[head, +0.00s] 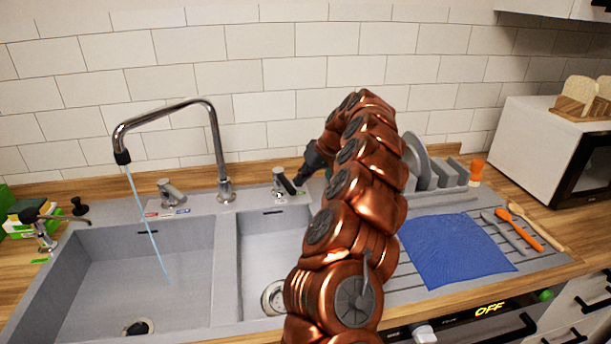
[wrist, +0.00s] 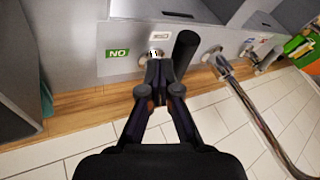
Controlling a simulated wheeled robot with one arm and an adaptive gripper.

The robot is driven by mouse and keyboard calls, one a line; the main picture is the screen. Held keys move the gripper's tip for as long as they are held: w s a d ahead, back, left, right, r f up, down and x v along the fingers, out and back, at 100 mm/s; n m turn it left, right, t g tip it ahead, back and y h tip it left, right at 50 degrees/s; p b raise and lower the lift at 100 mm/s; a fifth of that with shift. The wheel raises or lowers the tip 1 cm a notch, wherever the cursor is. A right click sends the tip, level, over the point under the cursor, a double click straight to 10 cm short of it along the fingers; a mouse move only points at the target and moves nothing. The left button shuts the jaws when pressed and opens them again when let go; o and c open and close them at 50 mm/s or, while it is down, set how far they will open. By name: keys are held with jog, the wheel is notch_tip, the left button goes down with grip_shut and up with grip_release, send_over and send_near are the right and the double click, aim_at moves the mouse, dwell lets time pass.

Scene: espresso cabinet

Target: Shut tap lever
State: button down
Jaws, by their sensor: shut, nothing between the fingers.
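The chrome tap (head: 213,140) arches over the left basin, and a thin stream of water (head: 145,215) runs from its black spout. A dark tap lever (head: 284,181) stands on the sink's back ledge, right of the tap's foot; in the wrist view its black handle (wrist: 184,54) rises at a tilt from a metal base. My gripper (head: 299,183) is shut and empty, close beside this lever. In the wrist view my fingertips (wrist: 158,72) are just left of the handle; I cannot tell if they touch it. My arm hides part of the right basin.
A second, metal lever (head: 171,192) with a red and blue label stands left of the tap. A soap dispenser (head: 45,230) is at the far left. A dish rack (head: 440,180), blue cloth (head: 455,250) and utensils (head: 525,227) lie right of my arm. The tiled wall (head: 300,75) is close behind.

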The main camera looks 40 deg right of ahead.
jog(key=shift+a+f+b, duration=0.15)
jog(key=shift+a+b, duration=0.15)
jog(key=shift+b, duration=0.05)
dwell(0.3)
jog(key=a+b, duration=0.2)
jog(key=b, duration=0.2)
jog(key=shift+f, duration=0.1)
jog(key=shift+a+r, duration=0.2)
jog(key=d, duration=0.1)
send_near(290, 185)
jog(key=s+d+r, duration=0.2)
jog(key=d, duration=0.1)
jog(key=shift+s+b, duration=0.3)
jog(key=shift+s, duration=0.05)
dwell(0.4)
